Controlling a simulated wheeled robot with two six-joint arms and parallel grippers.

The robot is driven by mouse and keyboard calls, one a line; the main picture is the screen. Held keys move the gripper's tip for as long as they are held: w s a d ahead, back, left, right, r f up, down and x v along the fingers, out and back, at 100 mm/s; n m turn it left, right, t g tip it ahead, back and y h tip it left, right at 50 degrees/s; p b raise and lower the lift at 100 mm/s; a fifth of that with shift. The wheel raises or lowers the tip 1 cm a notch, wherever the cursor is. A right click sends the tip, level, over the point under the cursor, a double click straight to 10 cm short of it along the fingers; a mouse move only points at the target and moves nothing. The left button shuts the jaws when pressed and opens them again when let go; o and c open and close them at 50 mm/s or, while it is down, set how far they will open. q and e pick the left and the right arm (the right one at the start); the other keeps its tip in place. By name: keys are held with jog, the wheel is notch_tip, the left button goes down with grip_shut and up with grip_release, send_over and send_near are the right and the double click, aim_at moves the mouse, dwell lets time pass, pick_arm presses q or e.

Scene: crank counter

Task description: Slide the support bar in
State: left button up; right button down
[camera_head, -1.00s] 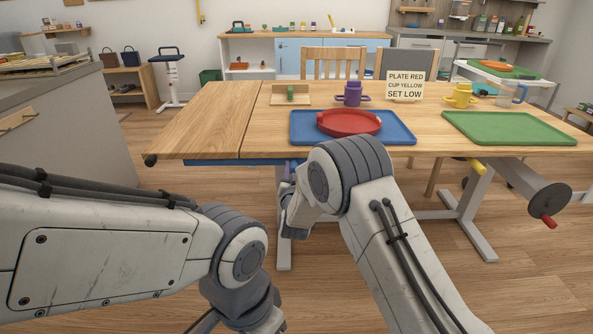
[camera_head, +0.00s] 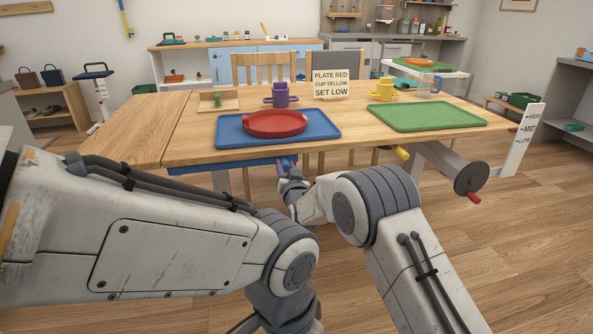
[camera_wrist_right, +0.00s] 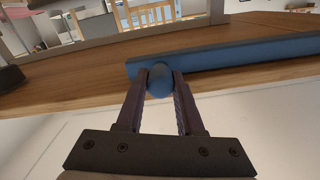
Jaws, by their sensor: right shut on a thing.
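The blue support bar (camera_head: 225,166) shows as a strip under the near edge of the wooden table (camera_head: 130,125), below its left part. In the right wrist view the bar (camera_wrist_right: 240,55) runs to the right from a round blue knob (camera_wrist_right: 159,80). My right gripper (camera_wrist_right: 160,74) is shut on this knob, one finger on each side. In the head view my right gripper (camera_head: 284,168) is small, at the table's near edge below the blue tray. My left arm crosses the lower left; its gripper is not in view.
On the table stand a blue tray (camera_head: 230,136) with a red plate (camera_head: 275,123), a purple cup (camera_head: 281,96), a green tray (camera_head: 425,117) and a yellow cup (camera_head: 383,91). A crank (camera_head: 472,181) and height scale (camera_head: 520,140) are at the right.

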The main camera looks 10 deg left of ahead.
jog(key=shift+w+d+f, duration=0.1)
jog(key=shift+d, duration=0.15)
jog(key=c, duration=0.8)
grip_release()
jog(key=shift+s+d, duration=0.1)
jog(key=shift+s, duration=0.25)
jog(key=p+v, duration=0.2)
jog(key=v, duration=0.7)
jog(key=shift+s+d, duration=0.1)
jog(key=shift+s, duration=0.2)
